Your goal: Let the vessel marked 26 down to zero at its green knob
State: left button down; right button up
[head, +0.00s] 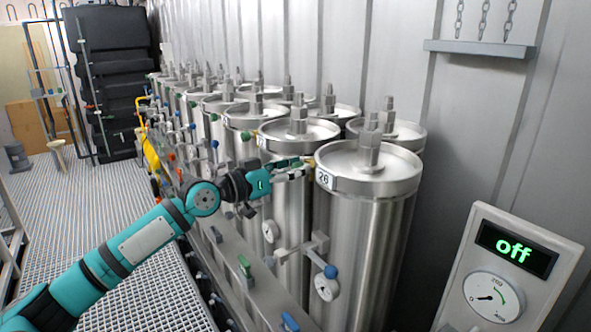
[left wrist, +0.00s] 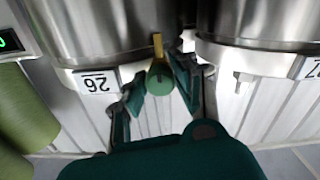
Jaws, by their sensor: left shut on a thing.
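The vessel marked 26 (head: 360,235) is the nearest steel cylinder, with its label (head: 323,178) on the lid's rim. In the left wrist view its label (left wrist: 96,82) shows upside down. The green knob (left wrist: 160,82) sits on a brass stem beside that label. My left gripper (head: 305,168) is at the rim of vessel 26. In the left wrist view its fingers (left wrist: 158,88) are on either side of the green knob, shut on it. A dial gauge (head: 326,287) with a blue knob (head: 330,271) is low on the vessel; its reading is too small to tell. My right gripper is not in view.
A panel (head: 520,262) at the right reads "off" above a dial (head: 492,297) with its needle near 0. More vessels stand in rows behind. The vessel marked 27 (left wrist: 265,60) is beside 26. A grated walkway (head: 140,290) lies at the left.

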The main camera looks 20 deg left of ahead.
pick_arm(q)
jog(key=n+p, duration=0.2)
jog(key=n, duration=0.3)
jog(key=shift+r+n+p, duration=0.1)
jog(key=shift+n+p, duration=0.2)
jog(key=shift+p, duration=0.1)
jog(key=n+p, duration=0.3)
jog(key=n, duration=0.1)
jog(key=shift+n, duration=0.3)
jog(key=n+p, duration=0.4)
jog(key=n, duration=0.1)
jog(key=n+p, duration=0.2)
jog(key=n, duration=0.1)
jog(key=shift+n+p, duration=1.15)
jog(key=shift+n, duration=0.45)
jog(key=shift+f, duration=0.2)
jog(key=c, duration=1)
grip_release()
jog(key=shift+a, duration=0.1)
